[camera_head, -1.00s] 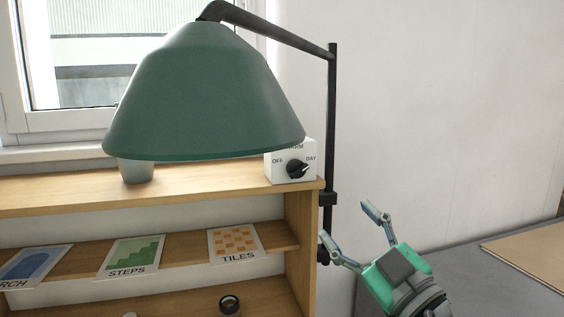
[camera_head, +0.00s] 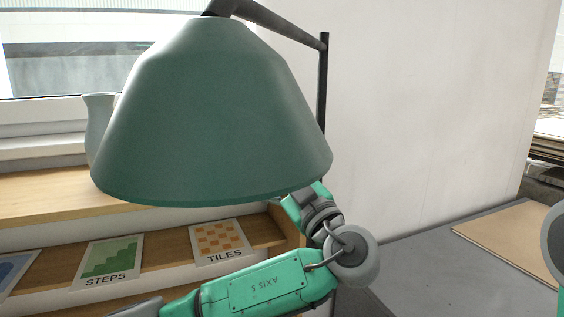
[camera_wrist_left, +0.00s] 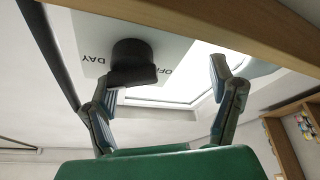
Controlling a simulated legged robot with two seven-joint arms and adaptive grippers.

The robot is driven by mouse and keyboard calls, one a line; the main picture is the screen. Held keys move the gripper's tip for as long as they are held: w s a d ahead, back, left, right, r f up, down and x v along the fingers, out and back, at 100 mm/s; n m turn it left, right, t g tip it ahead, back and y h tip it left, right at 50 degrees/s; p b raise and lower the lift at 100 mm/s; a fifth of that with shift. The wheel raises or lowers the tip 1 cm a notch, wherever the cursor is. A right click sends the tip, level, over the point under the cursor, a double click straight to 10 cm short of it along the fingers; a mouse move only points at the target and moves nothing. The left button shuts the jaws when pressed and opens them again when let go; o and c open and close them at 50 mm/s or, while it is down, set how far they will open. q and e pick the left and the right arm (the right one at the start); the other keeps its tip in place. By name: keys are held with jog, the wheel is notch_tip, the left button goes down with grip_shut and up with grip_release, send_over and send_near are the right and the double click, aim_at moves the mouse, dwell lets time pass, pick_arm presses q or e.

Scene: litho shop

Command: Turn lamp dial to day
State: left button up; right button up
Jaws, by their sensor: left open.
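The lamp's white dial box (camera_wrist_left: 90,40) shows at the upper left of the left wrist view, with DAY and part of OFF printed on it. Its black knob (camera_wrist_left: 133,58) stands out from the face; its exact setting is hard to read. My left gripper (camera_wrist_left: 167,72) is open, one finger overlapping the knob's lower edge and the other apart from it to the right. I cannot tell whether the near finger touches the knob. In the head view the green lamp shade (camera_head: 215,120) hides the dial and my left gripper. My right gripper is out of view.
A wooden shelf (camera_head: 40,190) holds a pale vase (camera_head: 98,125) and cards marked STEPS (camera_head: 108,260) and TILES (camera_head: 221,240). The dark lamp post (camera_head: 323,85) stands behind the shade. A grey table (camera_head: 420,250) with a brown board (camera_head: 510,240) lies at right.

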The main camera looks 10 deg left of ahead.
pick_arm(q)
jog(key=d, duration=0.1)
jog(key=w+d, duration=0.2)
jog(key=d, duration=0.1)
jog(key=shift+d, duration=0.1)
jog(key=shift+s, duration=0.1)
jog(key=c, duration=0.3)
jog(key=a, duration=0.3)
jog(key=shift+s+a+r, duration=0.1)
jog(key=shift+s+r, duration=0.05)
jog(key=shift+s, duration=0.1)
jog(key=c, duration=0.9)
jog(key=shift+w, duration=0.1)
jog(key=shift+d, duration=0.5)
jog(key=shift+f, duration=0.25)
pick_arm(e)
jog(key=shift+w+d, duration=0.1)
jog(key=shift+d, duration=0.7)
